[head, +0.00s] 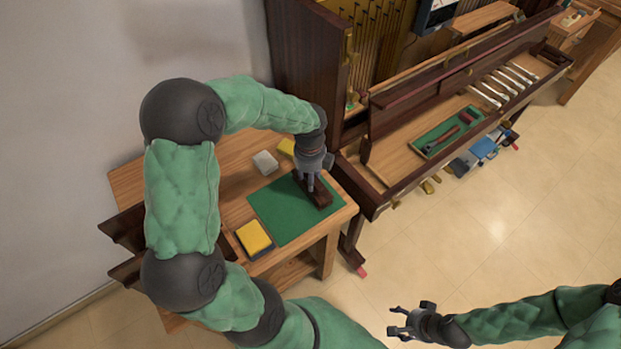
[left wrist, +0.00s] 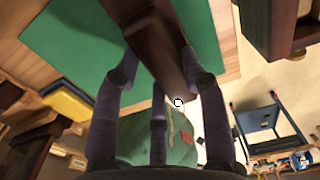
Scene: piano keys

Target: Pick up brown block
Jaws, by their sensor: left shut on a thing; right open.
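The brown block (head: 322,198) is dark brown and long, and it is at the right part of the green mat (head: 270,215) on the wooden table. My left gripper (head: 312,178) comes down on it from above and is shut on it. In the left wrist view the block (left wrist: 150,40) runs between the fingers of my left gripper (left wrist: 158,85). Whether the block touches the mat or is slightly above it, I cannot tell. My right gripper (head: 408,320) is open and empty, low at the bottom of the head view, away from the table.
A yellow sponge-like block (head: 253,236), a whitish block (head: 265,162) and a yellow piece (head: 287,147) lie around the mat. The piano (head: 400,170) stands close to the table's right side, with a green tray (head: 447,132) on it. The floor (head: 480,215) at the right is mostly clear.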

